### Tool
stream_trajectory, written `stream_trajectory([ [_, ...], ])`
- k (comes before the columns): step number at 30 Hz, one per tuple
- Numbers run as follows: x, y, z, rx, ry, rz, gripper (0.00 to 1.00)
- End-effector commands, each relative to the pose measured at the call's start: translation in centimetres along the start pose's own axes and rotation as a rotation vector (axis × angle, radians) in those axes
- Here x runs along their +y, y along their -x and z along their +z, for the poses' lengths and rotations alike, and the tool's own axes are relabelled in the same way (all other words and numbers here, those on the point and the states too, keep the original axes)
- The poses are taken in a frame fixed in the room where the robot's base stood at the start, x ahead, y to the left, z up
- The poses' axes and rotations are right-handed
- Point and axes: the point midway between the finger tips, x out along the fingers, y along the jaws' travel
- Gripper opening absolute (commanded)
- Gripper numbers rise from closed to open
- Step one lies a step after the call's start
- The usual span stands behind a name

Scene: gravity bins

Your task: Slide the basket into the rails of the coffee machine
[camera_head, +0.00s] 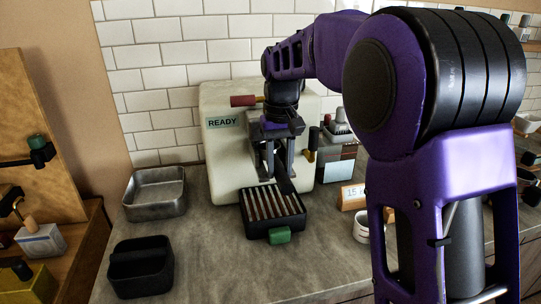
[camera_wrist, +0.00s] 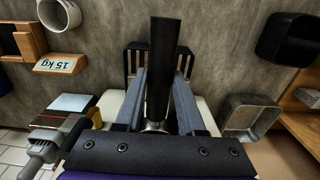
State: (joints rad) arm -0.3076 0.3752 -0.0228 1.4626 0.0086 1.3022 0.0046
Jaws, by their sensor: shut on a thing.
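The cream coffee machine (camera_head: 222,150) stands against the tiled wall with a READY display and a red-ended lever. My gripper (camera_head: 272,176) points down in front of it, over the slatted drip tray (camera_head: 259,229). It is shut on what looks like the basket, whose long black handle (camera_wrist: 164,60) runs out between the two grey fingers in the wrist view. The handle (camera_head: 286,182) slants down toward the tray in the head view. A bit of metal shows at its inner end in the wrist view. The rails and most of the basket's bowl are hidden.
A metal pan (camera_head: 156,205) and a black bin (camera_head: 140,281) stand to the left on the grey counter. To the right are a white cup (camera_head: 361,228), a wooden label block (camera_head: 352,197) and a small appliance (camera_head: 337,160). Bare counter lies in front of the tray.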

Motion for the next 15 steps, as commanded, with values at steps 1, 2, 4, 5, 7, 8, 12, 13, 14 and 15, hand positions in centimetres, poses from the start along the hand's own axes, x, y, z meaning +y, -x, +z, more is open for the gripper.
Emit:
stream_trajectory([
  [1, 0.0, 0.1, -0.3, 0.004, 0.0, 0.0, 0.0],
  [2, 0.0, 0.1, -0.4, 0.004, 0.0, 0.0, 0.0],
  [4, 0.0, 0.1, -0.6, 0.005, 0.0, 0.0, 0.0],
  [5, 0.0, 0.1, -0.7, 0.005, 0.0, 0.0, 0.0],
  [7, 0.0, 0.1, -0.9, 0.005, 0.0, 0.0, 0.0],
  [8, 0.0, 0.1, -1.1, 0.005, 0.0, 0.0, 0.0],
  [12, 0.0, 0.1, -1.5, 0.004, 0.0, 0.0, 0.0],
  [13, 0.0, 0.1, -1.5, 0.004, 0.0, 0.0, 0.0],
  [14, 0.0, 0.1, -1.6, 0.004, 0.0, 0.0, 0.0],
  [15, 0.0, 0.2, -1.7, 0.005, 0.0, 0.0, 0.0],
])
